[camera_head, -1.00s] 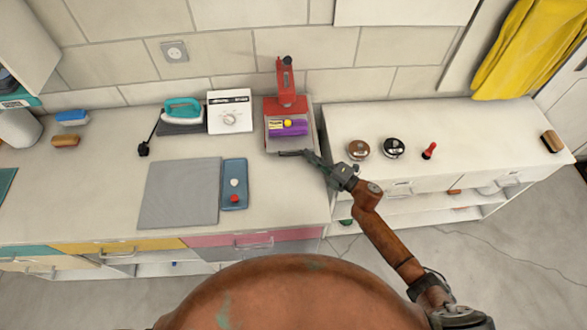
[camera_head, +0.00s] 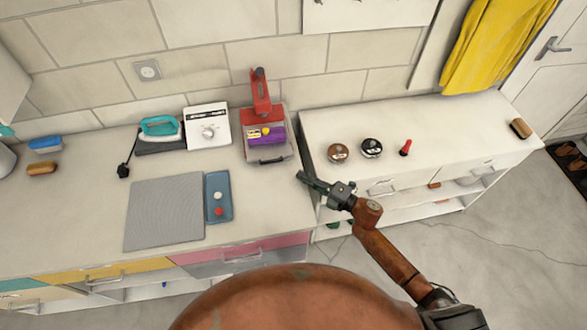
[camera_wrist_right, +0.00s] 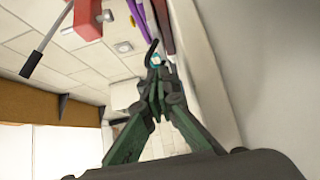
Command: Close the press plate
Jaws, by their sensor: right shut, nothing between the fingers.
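The red press (camera_head: 262,97) stands against the wall at the right end of the left counter. Its grey plate (camera_head: 288,153) lies flat in front, with a dark handle (camera_head: 270,161) on the front edge. A purple item (camera_head: 274,136) with a yellow piece lies on the plate. My right gripper (camera_head: 303,177) is shut and empty, to the right and in front of the plate, apart from the handle. In the right wrist view its fingers (camera_wrist_right: 155,62) are together; part of the red press (camera_wrist_right: 88,18) shows at the top. My left gripper is not in view.
A white box with a dial (camera_head: 208,127) and a teal iron (camera_head: 160,127) stand left of the press. A grey mat (camera_head: 165,212) and blue tray (camera_head: 219,197) lie in front.

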